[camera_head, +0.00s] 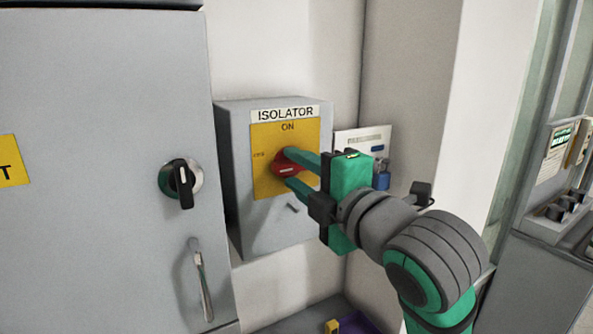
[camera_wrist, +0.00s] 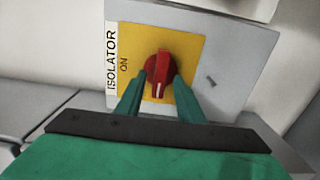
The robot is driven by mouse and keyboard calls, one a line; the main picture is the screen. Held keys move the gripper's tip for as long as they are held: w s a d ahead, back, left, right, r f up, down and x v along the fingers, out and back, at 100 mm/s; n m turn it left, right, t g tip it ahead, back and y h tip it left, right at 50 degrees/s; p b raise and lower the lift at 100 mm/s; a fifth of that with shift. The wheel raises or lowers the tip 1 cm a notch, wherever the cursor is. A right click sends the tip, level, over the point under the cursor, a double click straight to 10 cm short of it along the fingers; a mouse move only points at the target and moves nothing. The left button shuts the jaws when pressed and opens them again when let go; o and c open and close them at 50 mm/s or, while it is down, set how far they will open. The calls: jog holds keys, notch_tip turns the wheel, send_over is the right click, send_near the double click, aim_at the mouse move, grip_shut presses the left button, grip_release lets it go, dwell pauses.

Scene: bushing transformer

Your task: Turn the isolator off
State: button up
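The grey isolator box (camera_head: 240,150) hangs on the wall, with an "ISOLATOR" label and a yellow plate (camera_head: 265,185) marked "ON" at its top. A smaller mark at the plate's left is hard to read. The red knob (camera_head: 287,168) is at the plate's middle; its grip and white line lie about level across the plate. The knob also shows in the wrist view (camera_wrist: 160,72). My gripper (camera_head: 294,167) reaches from the right, one green finger above and one below the knob. In the wrist view, my gripper (camera_wrist: 160,84) straddles it closely; firm contact cannot be told.
A grey cabinet (camera_head: 100,230) with a black rotary switch (camera_head: 183,183) and a metal handle (camera_head: 202,280) stands at the left. A blue padlock (camera_head: 381,178) hangs near a white sign (camera_head: 370,138) behind my gripper. A control console (camera_head: 560,205) stands at the right.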

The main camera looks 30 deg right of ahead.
jog(key=s, duration=1)
jog(key=shift+f, duration=0.1)
